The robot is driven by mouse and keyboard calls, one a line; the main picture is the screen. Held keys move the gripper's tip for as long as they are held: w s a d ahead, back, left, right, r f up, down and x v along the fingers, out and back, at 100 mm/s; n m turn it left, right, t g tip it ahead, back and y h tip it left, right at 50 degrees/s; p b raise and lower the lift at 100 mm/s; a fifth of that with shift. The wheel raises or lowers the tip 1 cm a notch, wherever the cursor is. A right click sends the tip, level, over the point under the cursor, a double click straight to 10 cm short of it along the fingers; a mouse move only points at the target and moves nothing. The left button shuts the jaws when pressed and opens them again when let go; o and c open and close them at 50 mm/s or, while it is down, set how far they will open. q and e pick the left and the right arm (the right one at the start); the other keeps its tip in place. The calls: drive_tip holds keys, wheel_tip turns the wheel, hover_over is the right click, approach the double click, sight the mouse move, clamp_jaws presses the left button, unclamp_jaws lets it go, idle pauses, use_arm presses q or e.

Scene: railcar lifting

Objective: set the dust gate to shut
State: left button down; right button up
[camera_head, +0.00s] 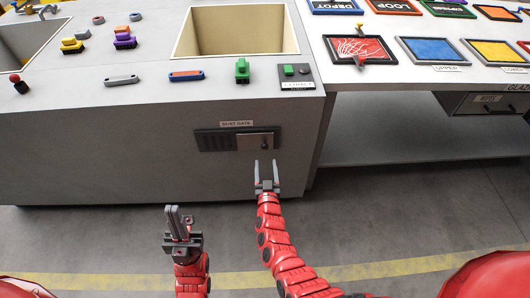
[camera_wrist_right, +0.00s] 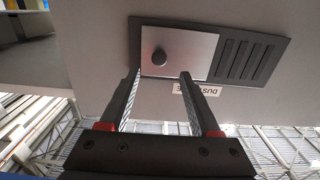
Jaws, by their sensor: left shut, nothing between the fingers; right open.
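The dust gate (camera_head: 237,139) is a dark panel on the bench's front face, with a "DUST GATE" label above it. Its silver plate (camera_head: 255,142) sits at the panel's right end, and the dark slots to the left are uncovered. In the right wrist view the picture is turned over: the plate (camera_wrist_right: 195,50) is at left, the slots (camera_wrist_right: 245,60) at right. A dark round knob (camera_wrist_right: 160,57) stands on the plate. My right gripper (camera_head: 266,163) is open just below the plate, its fingers either side of the knob's line, not closed on it. My left gripper (camera_head: 173,208) is shut and empty, low at left.
The grey bench top (camera_head: 150,98) holds small coloured railcars and a sunken bin (camera_head: 236,30). A green-button panel (camera_head: 297,77) sits near its right corner. A table (camera_head: 420,100) with coloured trays stands at right. The floor in front is clear.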

sight(264, 148)
drive_tip(key=w+b, duration=0.1)
drive_tip(key=w, duration=0.5)
drive_tip(key=shift+w+r+b, duration=0.1)
drive_tip(key=shift+w+b, duration=0.2)
drive_tip(key=shift+w, duration=0.15)
clamp_jaws()
idle(1.1)
